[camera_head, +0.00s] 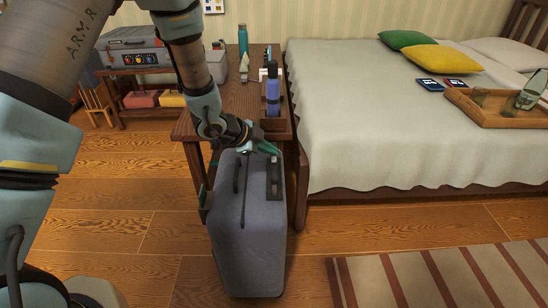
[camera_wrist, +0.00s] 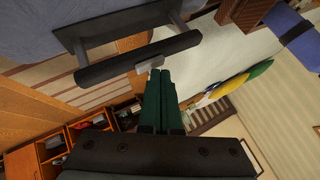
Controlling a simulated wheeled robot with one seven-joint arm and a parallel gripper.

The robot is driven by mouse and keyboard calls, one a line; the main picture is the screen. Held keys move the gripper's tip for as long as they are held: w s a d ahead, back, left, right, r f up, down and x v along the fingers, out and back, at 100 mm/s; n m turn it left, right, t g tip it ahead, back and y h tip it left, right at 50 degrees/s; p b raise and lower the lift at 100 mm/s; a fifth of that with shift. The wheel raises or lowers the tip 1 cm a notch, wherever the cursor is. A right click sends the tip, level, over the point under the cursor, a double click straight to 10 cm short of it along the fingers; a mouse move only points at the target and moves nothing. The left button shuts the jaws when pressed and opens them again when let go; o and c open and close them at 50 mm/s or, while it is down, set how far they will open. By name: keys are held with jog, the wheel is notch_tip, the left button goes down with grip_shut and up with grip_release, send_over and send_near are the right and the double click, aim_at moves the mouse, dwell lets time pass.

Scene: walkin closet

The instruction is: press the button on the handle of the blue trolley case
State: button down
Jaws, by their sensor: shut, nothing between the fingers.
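The blue-grey trolley case (camera_head: 247,235) stands upright on the wood floor beside the desk. Its dark handle (camera_head: 273,178) is on the top; the handle bar (camera_wrist: 110,68) runs across the upper left of the wrist view. A small light-grey button (camera_wrist: 150,65) sits on the edge of the bar. My gripper (camera_head: 273,149) is at the far end of the handle in the head view. In the wrist view my gripper's green fingers (camera_wrist: 158,74) are shut together and empty, with their tips right at the button. I cannot tell whether they touch it.
The wooden desk (camera_head: 215,118) stands just behind the case, with a blue bottle (camera_head: 272,95) near its edge. The bed (camera_head: 350,130) is close on the right. A striped rug (camera_head: 440,280) lies at the lower right. Open floor (camera_head: 150,215) lies left of the case.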

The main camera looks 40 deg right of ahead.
jog(key=shift+r, duration=0.1)
notch_tip(320, 180, up, 5)
jog(key=p, duration=0.4)
dwell(0.3)
dwell(0.9)
jog(key=w+a+r+n+t+y+p, duration=0.1)
jog(key=w+a+r+n+t, duration=0.15)
jog(key=w+a, duration=0.25)
jog(key=w+a+r+n+t+y+p, duration=0.1)
jog(key=w+a+r+n+p, duration=0.1)
jog(key=w+a+r+n, duration=0.3)
jog(key=w+a+r+n+t+y+p, duration=0.1)
jog(key=w+a+r+n+y, duration=0.15)
jog(key=a, duration=0.55)
jog(key=w+a+r+n+t+y+p, duration=0.1)
jog(key=w+a+r+n+p, duration=0.2)
jog(key=a, duration=0.6)
jog(key=s+a+r+n+g+y+p, duration=0.1)
jog(key=s+a+r+n, duration=0.2)
jog(key=a, duration=0.4)
jog(key=s+a+r+n+g+y+p, duration=0.1)
jog(key=s+a+r+n, duration=0.2)
jog(key=s+a+n, duration=0.2)
jog(key=s+a+r+n+g+y+p, duration=0.1)
jog(key=s+a+r+n, duration=0.3)
jog(key=a, duration=0.5)
jog(key=shift+n, duration=0.9)
